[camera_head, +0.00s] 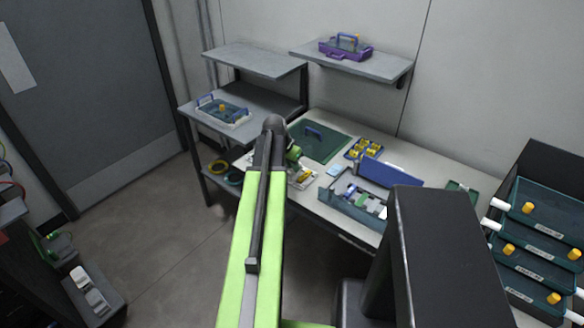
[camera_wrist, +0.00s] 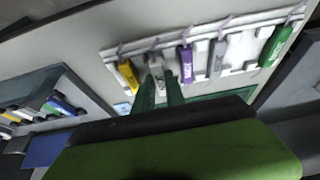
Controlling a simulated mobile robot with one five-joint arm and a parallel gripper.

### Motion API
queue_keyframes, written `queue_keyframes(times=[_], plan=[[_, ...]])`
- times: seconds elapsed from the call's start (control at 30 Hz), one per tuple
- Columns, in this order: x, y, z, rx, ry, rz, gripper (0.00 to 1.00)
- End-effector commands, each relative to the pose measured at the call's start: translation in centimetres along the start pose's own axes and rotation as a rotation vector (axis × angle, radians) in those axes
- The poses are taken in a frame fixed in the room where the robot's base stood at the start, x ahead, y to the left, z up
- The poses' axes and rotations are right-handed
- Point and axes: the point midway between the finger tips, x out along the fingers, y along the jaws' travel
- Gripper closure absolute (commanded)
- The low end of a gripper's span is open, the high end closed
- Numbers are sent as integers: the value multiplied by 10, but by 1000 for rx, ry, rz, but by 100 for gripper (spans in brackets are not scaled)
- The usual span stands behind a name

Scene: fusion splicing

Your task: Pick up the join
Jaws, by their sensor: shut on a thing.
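In the wrist view, my gripper (camera_wrist: 160,85) reaches up to a pale board of hanging coloured pieces. Its two dark green fingers are shut on a small grey piece (camera_wrist: 155,62) between a yellow piece (camera_wrist: 129,76) and a purple piece (camera_wrist: 187,64). I cannot tell for certain whether this grey piece is the join, or whether it touches the board. In the head view, my arm hides most of the gripper, which is over the left part of the workbench.
The pale board (camera_wrist: 210,32) also carries a green piece (camera_wrist: 276,46). On the bench are a green mat (camera_head: 325,147), a blue-grey open case (camera_head: 347,212) and yellow parts in a tray (camera_head: 363,148). A purple carrier (camera_head: 345,48) sits on a shelf. Stacked teal trays (camera_head: 545,205) stand right.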

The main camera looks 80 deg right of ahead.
Motion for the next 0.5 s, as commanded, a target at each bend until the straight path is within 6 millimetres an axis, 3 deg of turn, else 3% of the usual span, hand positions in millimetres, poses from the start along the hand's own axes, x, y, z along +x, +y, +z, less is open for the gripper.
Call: queue_keyframes(times=[0.03,0.17,0.5], plan=[[-14,0,-6,0,0,0,100],[-34,2,-15,1,0,0,100],[-66,80,-49,5,0,1,100]])
